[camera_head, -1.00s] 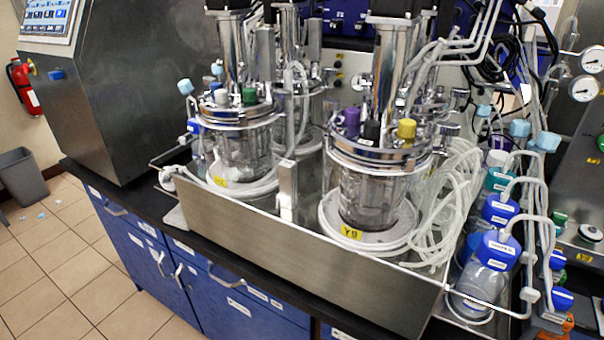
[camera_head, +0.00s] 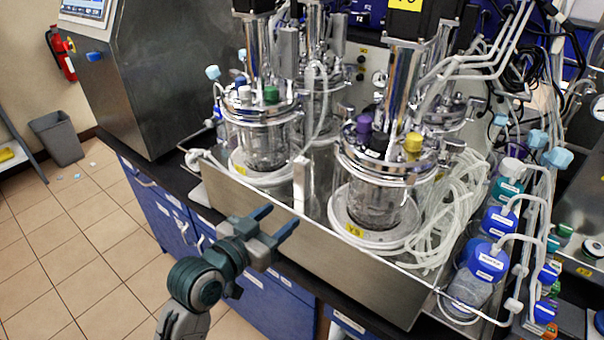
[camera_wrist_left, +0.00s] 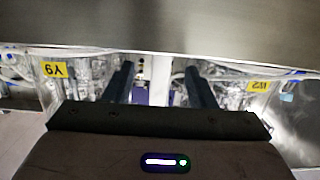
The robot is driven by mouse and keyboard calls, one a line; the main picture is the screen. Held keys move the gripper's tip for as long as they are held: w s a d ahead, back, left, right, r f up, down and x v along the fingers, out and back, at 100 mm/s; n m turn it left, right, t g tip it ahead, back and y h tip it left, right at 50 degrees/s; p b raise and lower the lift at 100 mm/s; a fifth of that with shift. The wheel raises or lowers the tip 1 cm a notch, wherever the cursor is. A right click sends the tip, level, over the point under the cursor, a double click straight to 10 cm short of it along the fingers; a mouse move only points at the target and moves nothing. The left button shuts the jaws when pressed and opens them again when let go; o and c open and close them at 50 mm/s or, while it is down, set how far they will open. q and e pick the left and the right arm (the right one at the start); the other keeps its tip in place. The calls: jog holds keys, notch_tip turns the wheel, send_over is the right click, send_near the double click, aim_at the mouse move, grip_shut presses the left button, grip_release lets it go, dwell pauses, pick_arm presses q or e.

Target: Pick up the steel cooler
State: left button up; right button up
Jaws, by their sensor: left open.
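Several polished upright steel cylinders, including a front one (camera_head: 403,85) and a left one (camera_head: 258,50), rise from the lids of the glass bioreactor vessels. I cannot tell which part is the steel cooler. My left gripper (camera_head: 277,222) is open and empty, in front of the steel tray wall and below the vessels, apart from the cylinders. In the left wrist view its two dark fingers (camera_wrist_left: 158,68) are spread, with vessels marked with yellow labels behind. My right gripper is out of view.
The steel tray (camera_head: 340,270) holds the vessels on a black-topped bench with blue cabinets (camera_head: 270,305). White hoses (camera_head: 450,190) and blue-capped bottles (camera_head: 478,270) crowd the right. A steel cabinet (camera_head: 160,80) stands left.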

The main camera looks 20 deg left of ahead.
aim_at(298, 179)
pick_arm(q)
jog(key=shift+t+h, duration=0.4)
jog(key=shift+t, duration=0.3)
jog(key=w+r, duration=0.1)
jog(key=w+d+r+p, duration=0.1)
jog(key=w+r, duration=0.1)
jog(key=w+d+r, duration=0.1)
jog(key=w, duration=0.1)
jog(key=shift+r, duration=0.15)
jog(key=shift+w+d+p, duration=0.2)
jog(key=shift+w+p, duration=0.25)
jog(key=shift+w, duration=0.1)
jog(key=w+p, duration=0.1)
jog(key=w, duration=0.1)
jog(key=w+p, duration=0.1)
jog(key=w, duration=0.1)
jog(key=shift+d+r+p, duration=0.3)
jog(key=shift+r, duration=0.05)
jog(key=shift+w+d+f, duration=0.15)
jog(key=shift+w, duration=0.3)
jog(key=shift+c, duration=0.4)
grip_shut()
